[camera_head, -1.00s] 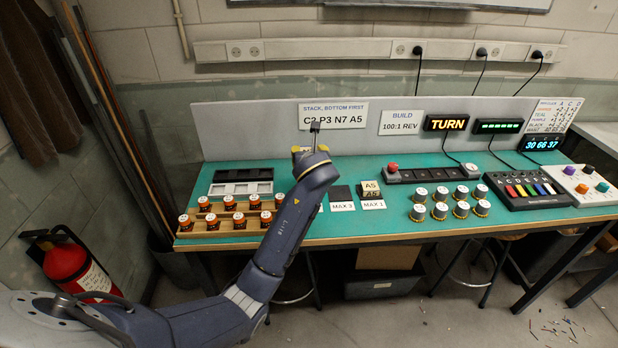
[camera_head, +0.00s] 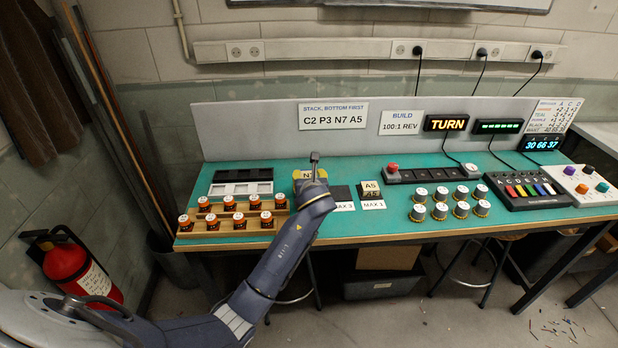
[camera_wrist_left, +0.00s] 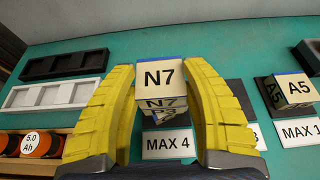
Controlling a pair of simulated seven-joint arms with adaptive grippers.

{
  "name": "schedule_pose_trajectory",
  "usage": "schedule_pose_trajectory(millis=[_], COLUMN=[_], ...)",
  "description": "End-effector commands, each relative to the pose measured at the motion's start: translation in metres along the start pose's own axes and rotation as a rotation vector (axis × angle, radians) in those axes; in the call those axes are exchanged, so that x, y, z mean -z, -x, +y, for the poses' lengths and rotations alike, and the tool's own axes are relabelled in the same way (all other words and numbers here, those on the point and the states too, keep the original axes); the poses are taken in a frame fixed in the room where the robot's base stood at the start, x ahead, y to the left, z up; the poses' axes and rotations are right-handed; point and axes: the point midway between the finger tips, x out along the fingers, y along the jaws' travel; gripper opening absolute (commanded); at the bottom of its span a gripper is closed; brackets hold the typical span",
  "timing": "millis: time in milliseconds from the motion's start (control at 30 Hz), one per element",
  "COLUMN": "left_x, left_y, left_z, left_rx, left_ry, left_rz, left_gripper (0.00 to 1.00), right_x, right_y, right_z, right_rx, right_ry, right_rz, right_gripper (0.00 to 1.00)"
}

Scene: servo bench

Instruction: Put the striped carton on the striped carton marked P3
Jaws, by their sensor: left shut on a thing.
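My left gripper (camera_head: 310,184) is shut on the carton marked N7 (camera_wrist_left: 160,74), which sits between its yellow fingers in the left wrist view; its top also shows in the head view (camera_head: 306,174). The carton marked P3 (camera_wrist_left: 165,117) shows just under it, mostly hidden by N7. Whether N7 touches P3 or hangs slightly above it, I cannot tell. The MAX 4 label (camera_wrist_left: 168,144) lies in front of this stack. My right gripper is not in view.
The A5 carton (camera_wrist_left: 293,88) stands on a dark pad to the right; a bare dark pad (camera_head: 340,194) lies between. Black and white trays (camera_head: 240,188) and a wooden rack of orange cells (camera_head: 225,222) are at the left. A sign (camera_head: 332,116) reads C2 P3 N7 A5.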

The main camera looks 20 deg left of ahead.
Motion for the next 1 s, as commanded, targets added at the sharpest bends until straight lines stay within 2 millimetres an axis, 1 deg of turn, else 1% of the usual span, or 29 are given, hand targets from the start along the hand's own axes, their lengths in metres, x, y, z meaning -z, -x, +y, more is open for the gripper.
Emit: schedule_pose_trajectory(millis=[333, 367, 533, 767, 867, 1000], left_x=[0.002, 0.002, 0.002, 0.002, -0.002, -0.001], left_y=[-0.001, -0.001, -0.001, -0.001, 0.001, 0.015], left_z=[0.000, 0.000, 0.000, 0.000, 0.000, -0.001], left_rx=[0.000, 0.000, 0.000, 0.000, 0.000, 0.001], left_ry=[0.000, 0.000, 0.000, 0.001, 0.002, 0.002], left_rz=[0.000, 0.000, 0.000, 0.000, -0.001, -0.001], left_gripper=[0.18, 0.51, 0.70, 0.70, 0.70, 0.70], right_x=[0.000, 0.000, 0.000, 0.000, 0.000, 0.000], right_y=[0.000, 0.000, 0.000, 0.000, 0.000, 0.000], right_z=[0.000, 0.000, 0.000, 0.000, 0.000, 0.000], right_rx=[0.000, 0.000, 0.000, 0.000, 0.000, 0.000], right_ry=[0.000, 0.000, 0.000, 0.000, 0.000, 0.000], right_rz=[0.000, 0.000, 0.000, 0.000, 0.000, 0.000], right_gripper=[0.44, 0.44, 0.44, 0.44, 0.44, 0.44])
